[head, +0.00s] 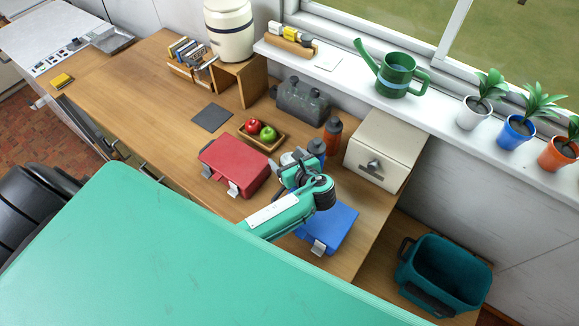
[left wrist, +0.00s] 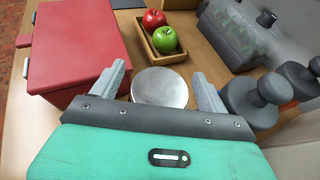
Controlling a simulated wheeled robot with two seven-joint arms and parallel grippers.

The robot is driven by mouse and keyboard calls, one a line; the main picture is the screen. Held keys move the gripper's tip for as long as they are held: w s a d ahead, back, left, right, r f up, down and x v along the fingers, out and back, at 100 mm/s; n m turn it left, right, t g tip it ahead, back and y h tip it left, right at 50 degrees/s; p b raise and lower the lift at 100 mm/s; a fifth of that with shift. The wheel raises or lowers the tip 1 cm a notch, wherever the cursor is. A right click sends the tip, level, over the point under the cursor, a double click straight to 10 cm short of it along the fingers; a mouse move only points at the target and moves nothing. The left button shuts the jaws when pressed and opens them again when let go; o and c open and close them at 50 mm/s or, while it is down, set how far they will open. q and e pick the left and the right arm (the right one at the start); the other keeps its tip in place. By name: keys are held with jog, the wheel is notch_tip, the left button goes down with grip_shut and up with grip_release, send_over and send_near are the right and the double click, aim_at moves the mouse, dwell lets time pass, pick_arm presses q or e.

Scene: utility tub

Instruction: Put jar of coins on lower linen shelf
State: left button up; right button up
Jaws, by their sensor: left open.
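A round container with a silver-grey lid, which looks like the jar of coins (left wrist: 160,88), stands on the wooden counter; its contents are hidden. In the left wrist view it lies between the spread fingers of my left gripper (left wrist: 158,72), seen from above. I cannot tell whether the fingers reach down around it. In the head view my left gripper (head: 295,168) is over the counter, and only a pale bit of the jar (head: 287,158) shows behind it. The gripper is open and empty. My right gripper is not in view. I cannot make out a linen shelf.
A red box (head: 234,167) is left of the jar, and a blue box (head: 330,228) is nearer the counter's right end. A tray of apples (head: 261,134) and bottles (head: 332,135) stand close by. A teal tub (head: 443,275) is at lower right. The left counter is mostly clear.

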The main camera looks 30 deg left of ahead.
pick_arm(q)
jog(key=shift+w+a+f, duration=0.15)
jog(key=shift+w+a, duration=0.05)
jog(key=shift+a, duration=0.1)
jog(key=shift+c, duration=0.3)
grip_shut()
